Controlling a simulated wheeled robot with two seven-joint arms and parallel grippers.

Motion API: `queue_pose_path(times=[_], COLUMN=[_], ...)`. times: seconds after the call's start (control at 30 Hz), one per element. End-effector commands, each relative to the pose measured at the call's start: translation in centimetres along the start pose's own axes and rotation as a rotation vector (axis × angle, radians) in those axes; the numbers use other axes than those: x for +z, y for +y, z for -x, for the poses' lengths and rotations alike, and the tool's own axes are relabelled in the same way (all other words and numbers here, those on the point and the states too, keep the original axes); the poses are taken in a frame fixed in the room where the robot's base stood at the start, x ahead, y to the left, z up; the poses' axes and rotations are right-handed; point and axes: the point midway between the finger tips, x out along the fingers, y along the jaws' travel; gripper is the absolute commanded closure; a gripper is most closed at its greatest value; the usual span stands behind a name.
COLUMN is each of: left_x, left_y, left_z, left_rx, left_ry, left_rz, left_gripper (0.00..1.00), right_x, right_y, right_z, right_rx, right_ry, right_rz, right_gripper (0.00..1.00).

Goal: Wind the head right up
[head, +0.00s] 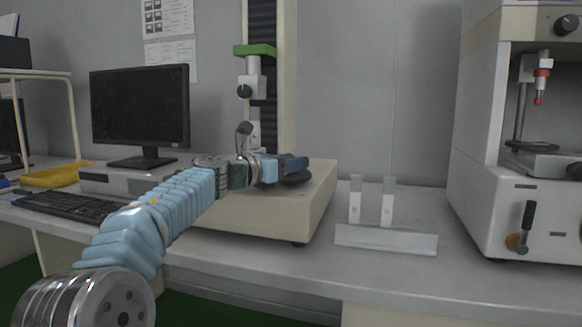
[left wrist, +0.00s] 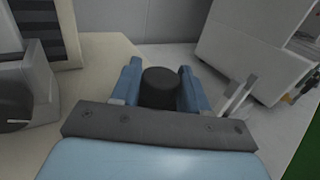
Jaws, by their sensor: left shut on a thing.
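The test stand has a cream base (head: 318,200) on the bench and a dark ribbed column. Its grey head with a green top (head: 255,51) sits high on the column, near the top of the picture. A dark round knob (head: 296,179) is at the right part of the base. It also shows in the left wrist view (left wrist: 160,88), between the two blue fingers. My left gripper (head: 288,166) is shut on this knob, with one finger on each side of it. Part of the knob is hidden by the gripper in the head view. My right gripper is not in view.
A white holder (head: 385,238) with two upright strips stands right of the base. A large cream machine (head: 490,150) stands at the far right. A monitor (head: 140,105) and keyboard (head: 68,205) are at the left. The bench front at right is clear.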

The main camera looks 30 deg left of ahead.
Motion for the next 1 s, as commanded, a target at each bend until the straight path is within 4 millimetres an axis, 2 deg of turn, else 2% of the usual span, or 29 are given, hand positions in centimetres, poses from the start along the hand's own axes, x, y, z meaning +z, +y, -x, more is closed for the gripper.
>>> queue_pose_path(times=[0.03,0.5,0.7,1.0], left_x=[0.1,0.5,0.3,0.1], left_y=[0.4,0.2,0.1,0.0], left_z=[-0.1,-0.1,-0.1,-0.1], left_rx=[-0.033,-0.401,-0.485,-0.530], left_ry=[0.005,0.002,0.000,-0.003], left_rz=[-0.001,-0.001,-0.001,0.000], left_gripper=[0.86,0.86,0.86,0.86], right_x=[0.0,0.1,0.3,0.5], right_y=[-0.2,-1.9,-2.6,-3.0], right_z=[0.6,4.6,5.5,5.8], right_rx=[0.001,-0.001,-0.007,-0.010], right_ry=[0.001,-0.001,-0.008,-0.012], right_rz=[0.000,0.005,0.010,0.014], right_gripper=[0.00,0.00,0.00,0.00])
